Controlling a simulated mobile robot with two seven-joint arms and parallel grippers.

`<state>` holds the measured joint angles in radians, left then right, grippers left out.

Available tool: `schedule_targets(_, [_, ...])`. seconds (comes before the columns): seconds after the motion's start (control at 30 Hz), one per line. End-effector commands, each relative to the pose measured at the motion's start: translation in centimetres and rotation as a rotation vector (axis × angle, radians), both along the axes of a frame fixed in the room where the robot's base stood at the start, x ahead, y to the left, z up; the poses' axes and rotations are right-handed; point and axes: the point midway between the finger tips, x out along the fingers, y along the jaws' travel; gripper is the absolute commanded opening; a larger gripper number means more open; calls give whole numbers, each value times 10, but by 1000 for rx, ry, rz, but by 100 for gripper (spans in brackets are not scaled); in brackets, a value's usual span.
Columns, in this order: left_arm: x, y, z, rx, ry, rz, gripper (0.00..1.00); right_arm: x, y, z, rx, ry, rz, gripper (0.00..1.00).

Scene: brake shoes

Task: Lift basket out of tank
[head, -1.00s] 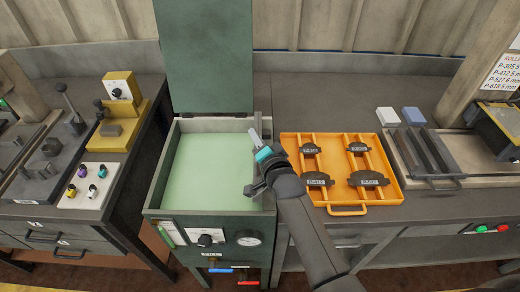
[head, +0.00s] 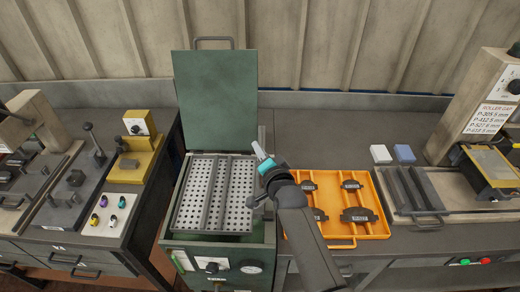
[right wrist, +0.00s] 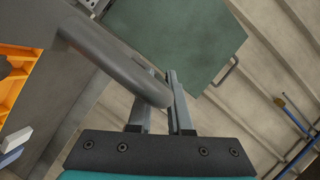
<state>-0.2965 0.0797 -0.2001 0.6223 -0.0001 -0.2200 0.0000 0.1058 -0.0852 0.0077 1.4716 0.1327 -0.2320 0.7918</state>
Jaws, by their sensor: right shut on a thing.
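The grey perforated basket (head: 240,195) shows at the mouth of the green tank (head: 263,232), level and with a divider down its middle. It hides the pale green liquid. My right gripper (head: 260,153) is at the basket's right side. In the right wrist view my right gripper (right wrist: 160,88) is shut on a thick grey bar (right wrist: 115,62), which looks like the basket's handle. The tank's green lid (head: 217,110) stands open behind; it also shows in the right wrist view (right wrist: 180,40). My left gripper is not in view.
An orange tray (head: 342,238) with several dark brake shoes lies right of the tank. A white block (head: 380,154) and a blue block (head: 404,153) lie beyond it. A yellow device (head: 137,160) and a panel of knobs (head: 108,215) stand on the left bench.

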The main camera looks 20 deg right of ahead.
Motion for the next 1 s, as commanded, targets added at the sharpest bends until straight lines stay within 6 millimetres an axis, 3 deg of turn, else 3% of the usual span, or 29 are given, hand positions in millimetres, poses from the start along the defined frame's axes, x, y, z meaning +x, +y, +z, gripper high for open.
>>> schedule_targets(0.37, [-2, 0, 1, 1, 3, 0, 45, 3, 0, 8, 6, -17, -2, 0])
schedule_targets(0.4, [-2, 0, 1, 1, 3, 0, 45, 3, 0, 9, 6, -18, -2, 21])
schedule_targets(0.63, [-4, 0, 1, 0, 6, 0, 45, 2, 0, 7, 5, -13, -1, 47])
schedule_targets(1.0, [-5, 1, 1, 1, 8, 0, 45, -3, 0, 5, 3, -7, -1, 47])
